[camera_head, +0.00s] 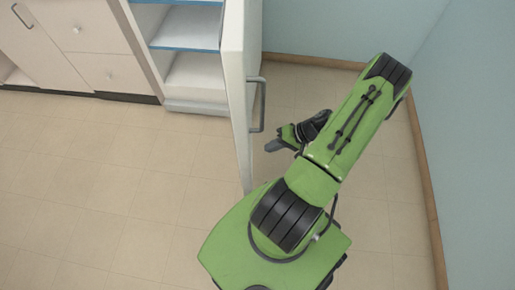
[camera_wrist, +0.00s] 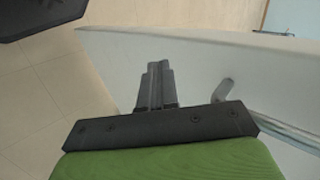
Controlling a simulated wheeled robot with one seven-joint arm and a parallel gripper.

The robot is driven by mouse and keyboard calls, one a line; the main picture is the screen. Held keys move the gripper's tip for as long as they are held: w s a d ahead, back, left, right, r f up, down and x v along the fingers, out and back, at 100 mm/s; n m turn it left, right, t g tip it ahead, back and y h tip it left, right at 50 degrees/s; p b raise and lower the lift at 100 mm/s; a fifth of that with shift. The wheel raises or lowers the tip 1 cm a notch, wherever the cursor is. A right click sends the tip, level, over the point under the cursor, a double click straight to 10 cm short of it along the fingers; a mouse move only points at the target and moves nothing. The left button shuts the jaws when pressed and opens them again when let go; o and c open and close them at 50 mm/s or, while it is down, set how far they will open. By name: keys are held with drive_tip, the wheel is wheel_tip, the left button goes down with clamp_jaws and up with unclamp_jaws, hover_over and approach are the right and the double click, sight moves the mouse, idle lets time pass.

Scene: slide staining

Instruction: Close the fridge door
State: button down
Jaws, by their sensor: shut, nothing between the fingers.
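The fridge door (camera_head: 236,95) stands wide open in the head view, swung out toward me, with a grey handle (camera_head: 260,104) on its right-hand face. The fridge interior (camera_head: 190,45) shows to the left of the door, with blue-edged shelves. My gripper (camera_head: 270,146) is on the right, handle side of the door, just below the handle in the picture and apart from it. In the wrist view my gripper (camera_wrist: 155,70) is shut and empty. The door (camera_wrist: 230,65) fills the right of that view, and the handle (camera_wrist: 223,90) shows right of the fingers.
White cabinets (camera_head: 75,45) with drawers stand left of the fridge. Blue walls (camera_head: 465,150) with a wooden baseboard (camera_head: 425,180) lie close on my right. The tiled floor (camera_head: 110,190) left of the door is clear.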

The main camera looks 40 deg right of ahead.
drive_tip(key=w+a, duration=0.1)
drive_tip(key=w+a+f, duration=0.1)
drive_tip(key=w+a, duration=0.1)
drive_tip(key=shift+w+a+b, duration=0.2)
drive_tip(key=shift+a+b, duration=0.05)
drive_tip(key=shift+b, duration=0.05)
drive_tip(key=shift+a+r, duration=0.1)
